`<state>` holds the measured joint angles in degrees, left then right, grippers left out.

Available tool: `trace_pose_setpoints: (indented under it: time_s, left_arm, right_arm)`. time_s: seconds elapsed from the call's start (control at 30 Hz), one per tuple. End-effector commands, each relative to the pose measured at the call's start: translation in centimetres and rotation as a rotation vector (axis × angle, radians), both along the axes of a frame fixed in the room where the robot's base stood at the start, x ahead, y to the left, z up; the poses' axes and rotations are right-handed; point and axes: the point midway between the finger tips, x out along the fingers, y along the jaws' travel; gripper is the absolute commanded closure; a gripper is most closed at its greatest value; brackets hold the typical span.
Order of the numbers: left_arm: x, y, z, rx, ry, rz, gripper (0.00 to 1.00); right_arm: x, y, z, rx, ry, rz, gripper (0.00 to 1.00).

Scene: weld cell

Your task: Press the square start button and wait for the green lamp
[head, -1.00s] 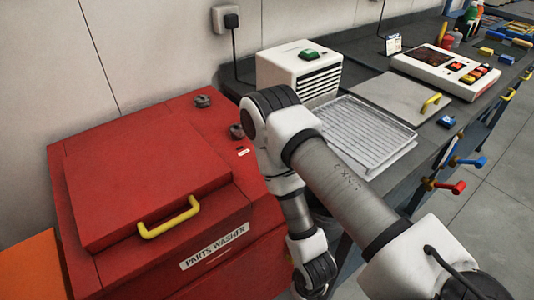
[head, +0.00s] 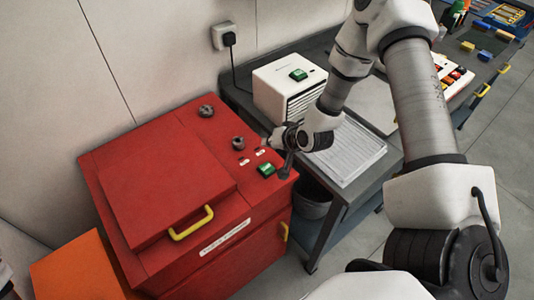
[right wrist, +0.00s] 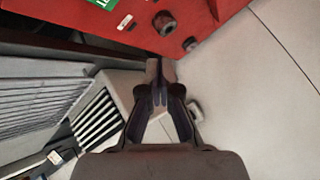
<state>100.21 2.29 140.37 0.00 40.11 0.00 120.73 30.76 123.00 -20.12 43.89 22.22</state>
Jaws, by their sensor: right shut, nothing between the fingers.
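The red parts washer (head: 190,150) stands left of the bench in the head view. A square green button (head: 266,170) is on its top near the right front corner. It also shows, cut off, at the top of the right wrist view (right wrist: 103,3). Two dark round knobs or lamps (head: 238,143) sit farther back on the top; I see no lit green lamp. My right gripper (head: 270,143) is shut and empty, near the washer's right edge and behind the button, apart from it. Its closed fingers show in the right wrist view (right wrist: 158,85). My left gripper is out of view.
A white box (head: 280,92) with its own green button (head: 298,75) stands on the bench, right behind my right gripper. A ribbed tray (head: 345,155) lies beside it. The washer lid has a yellow handle (head: 192,223). A wall socket (head: 225,36) is behind.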

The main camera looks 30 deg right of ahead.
Motion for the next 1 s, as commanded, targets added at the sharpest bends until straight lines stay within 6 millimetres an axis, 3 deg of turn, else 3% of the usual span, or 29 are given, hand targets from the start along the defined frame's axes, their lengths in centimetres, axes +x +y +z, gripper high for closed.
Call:
trace_pose_setpoints:
  time_s: [0.43, 1.0]
  left_arm:
    - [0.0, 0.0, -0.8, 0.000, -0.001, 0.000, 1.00]
    - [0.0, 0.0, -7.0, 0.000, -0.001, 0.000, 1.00]
  right_arm:
    - [-0.1, 0.0, -1.1, -0.002, 0.003, 0.002, 1.00]
    - [-0.1, 0.1, -8.7, -0.002, 0.003, 0.003, 1.00]
